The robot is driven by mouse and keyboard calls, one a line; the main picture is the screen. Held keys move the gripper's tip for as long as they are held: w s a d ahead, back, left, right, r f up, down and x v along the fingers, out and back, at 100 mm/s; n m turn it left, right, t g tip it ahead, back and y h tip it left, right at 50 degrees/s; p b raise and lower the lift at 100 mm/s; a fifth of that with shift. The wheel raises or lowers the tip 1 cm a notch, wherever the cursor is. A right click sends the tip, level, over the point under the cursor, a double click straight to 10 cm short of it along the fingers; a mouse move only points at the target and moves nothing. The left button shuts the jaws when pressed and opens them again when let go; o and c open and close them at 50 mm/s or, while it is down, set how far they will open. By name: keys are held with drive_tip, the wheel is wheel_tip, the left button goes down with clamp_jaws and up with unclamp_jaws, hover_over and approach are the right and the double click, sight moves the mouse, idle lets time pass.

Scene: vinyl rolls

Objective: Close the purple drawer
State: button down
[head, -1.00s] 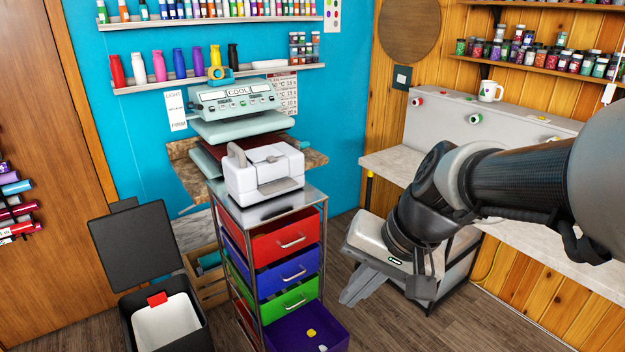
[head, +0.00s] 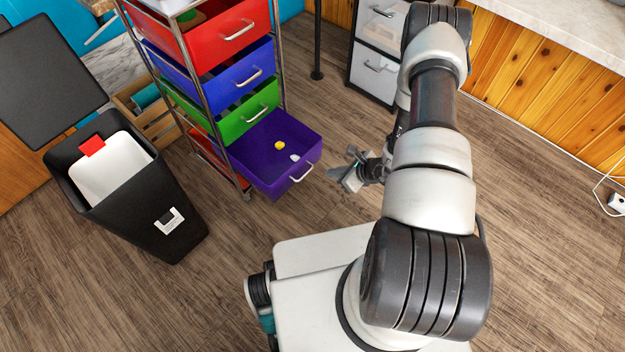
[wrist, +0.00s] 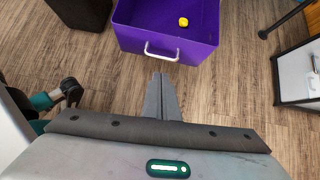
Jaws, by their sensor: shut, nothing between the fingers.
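Green (head: 245,112), blue (head: 235,75) and red (head: 225,32) drawers above are also partly out. A black bin (head: 165,205) with a white liner stands left of the cart. White drawers (head: 377,65) stand behind my arm. Wood floor (head: 300,220) is clear before the purple drawer.

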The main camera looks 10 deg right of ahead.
drive_tip(key=b+x, duration=0.4)
drive_tip(key=x, duration=1)
drive_tip(key=shift+f+m+b, duration=0.3)
drive_tip(key=shift+f+m, duration=0.1)
